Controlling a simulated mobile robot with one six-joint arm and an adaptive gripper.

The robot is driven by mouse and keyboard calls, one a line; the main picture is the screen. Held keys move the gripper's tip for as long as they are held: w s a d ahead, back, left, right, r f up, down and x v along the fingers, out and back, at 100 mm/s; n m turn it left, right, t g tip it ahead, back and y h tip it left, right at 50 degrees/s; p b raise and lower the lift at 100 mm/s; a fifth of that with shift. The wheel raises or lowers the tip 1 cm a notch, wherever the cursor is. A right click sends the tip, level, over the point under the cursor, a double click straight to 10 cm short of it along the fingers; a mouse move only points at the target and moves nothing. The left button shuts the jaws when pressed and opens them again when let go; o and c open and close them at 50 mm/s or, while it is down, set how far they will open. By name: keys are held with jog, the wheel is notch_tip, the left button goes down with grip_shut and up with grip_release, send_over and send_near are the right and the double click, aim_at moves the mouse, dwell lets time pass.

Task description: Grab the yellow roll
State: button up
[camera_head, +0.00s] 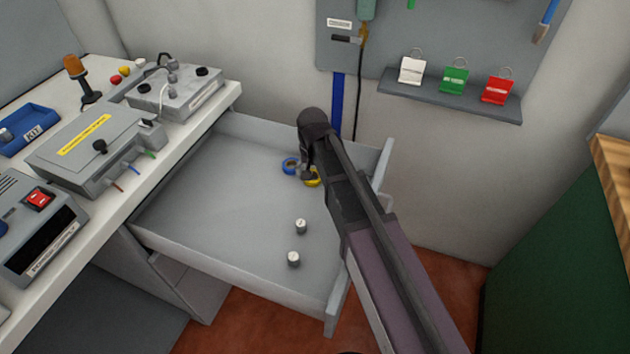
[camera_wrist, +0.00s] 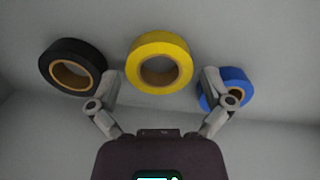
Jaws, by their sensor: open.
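The yellow roll (camera_wrist: 160,46) lies in the open grey drawer, ahead of my gripper (camera_wrist: 157,80) in the wrist view. My gripper is open, with its fingertips apart on either side of the roll's near part. I cannot tell whether they touch it. In the head view the yellow roll (camera_head: 313,178) shows only in part, beside my arm; the rest is hidden behind my gripper (camera_head: 305,176).
A blue roll (camera_wrist: 234,84) lies close by my right fingertip in the wrist view, and a black roll (camera_wrist: 66,54) is at the left. Two small pale cylinders (camera_head: 300,226) stand in the drawer (camera_head: 200,205). The drawer's left part is clear.

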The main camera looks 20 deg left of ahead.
dwell(0.5)
jog(key=c, duration=0.8)
jog(key=shift+c, duration=0.2)
jog(key=shift+r, duration=0.1)
notch_tip(320, 180, up, 10)
jog(key=p, duration=1)
